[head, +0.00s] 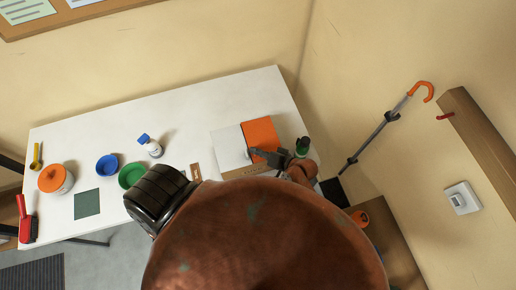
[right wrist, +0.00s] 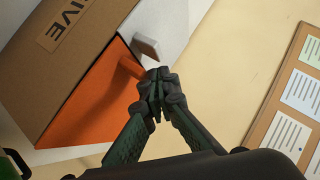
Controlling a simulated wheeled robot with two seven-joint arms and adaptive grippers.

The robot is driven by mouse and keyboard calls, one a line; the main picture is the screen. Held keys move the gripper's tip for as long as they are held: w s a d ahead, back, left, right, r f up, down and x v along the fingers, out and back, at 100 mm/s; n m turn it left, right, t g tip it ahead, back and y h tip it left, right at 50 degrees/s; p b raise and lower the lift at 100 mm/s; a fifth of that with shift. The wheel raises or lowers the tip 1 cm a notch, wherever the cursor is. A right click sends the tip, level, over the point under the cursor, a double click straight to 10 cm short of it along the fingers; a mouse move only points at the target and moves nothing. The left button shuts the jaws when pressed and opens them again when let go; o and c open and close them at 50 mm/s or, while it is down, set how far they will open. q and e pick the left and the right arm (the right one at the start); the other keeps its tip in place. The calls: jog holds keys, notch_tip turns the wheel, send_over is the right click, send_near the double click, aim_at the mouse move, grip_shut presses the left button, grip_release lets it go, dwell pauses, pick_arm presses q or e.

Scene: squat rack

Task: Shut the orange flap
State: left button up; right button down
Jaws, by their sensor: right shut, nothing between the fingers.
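The orange flap (head: 261,133) is a flat orange panel beside a white panel (head: 229,147) on the table at right of centre. In the right wrist view the orange flap (right wrist: 98,98) runs along the edge of a cardboard box (right wrist: 55,60) lettered "IVE", with the white panel (right wrist: 182,22) adjoining. My left gripper is out of view.
A dark green item (head: 302,146) stands right of the flap. The table's back middle is clear.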

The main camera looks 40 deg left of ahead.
jog(key=shift+s+a+f, duration=0.1)
jog(key=shift+f, duration=0.05)
jog(key=shift+r+p, duration=0.75)
jog(key=shift+r, duration=0.05)
jog(key=shift+s+d+r+p, duration=0.1)
jog(key=shift+d+r+p, duration=0.2)
jog(key=shift+p, duration=0.2)
pick_arm(q)
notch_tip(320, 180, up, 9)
jog(key=p, duration=0.6)
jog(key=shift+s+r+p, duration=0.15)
jog(key=shift+p, duration=0.25)
pick_arm(e)
jog(key=s+d+r, duration=0.4)
jog(key=d+r, duration=0.1)
jog(key=r, duration=0.1)
jog(key=shift+r, duration=0.15)
